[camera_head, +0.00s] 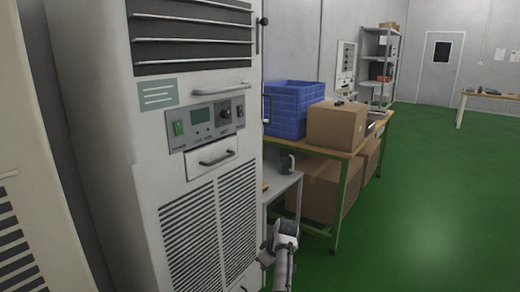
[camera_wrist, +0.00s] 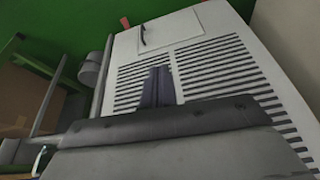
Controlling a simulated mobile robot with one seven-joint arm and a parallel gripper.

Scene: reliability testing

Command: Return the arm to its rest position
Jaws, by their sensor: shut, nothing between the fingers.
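My gripper (camera_wrist: 158,86) shows in the wrist view with its dark fingers together and nothing between them. The fingers point toward the slatted vents of a white cabinet (camera_wrist: 213,24), and I cannot tell the exact gap. In the head view my arm rises at the bottom, in front of the lower right edge of the same cabinet (camera_head: 160,170). The fingers cannot be made out in that view.
A small grey shelf (camera_head: 283,187) and a wooden-topped workbench (camera_head: 340,153) stand right of the cabinet. The bench bears a blue crate (camera_head: 292,108) and a cardboard box (camera_head: 337,125). The green floor (camera_head: 430,200) at the right is clear.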

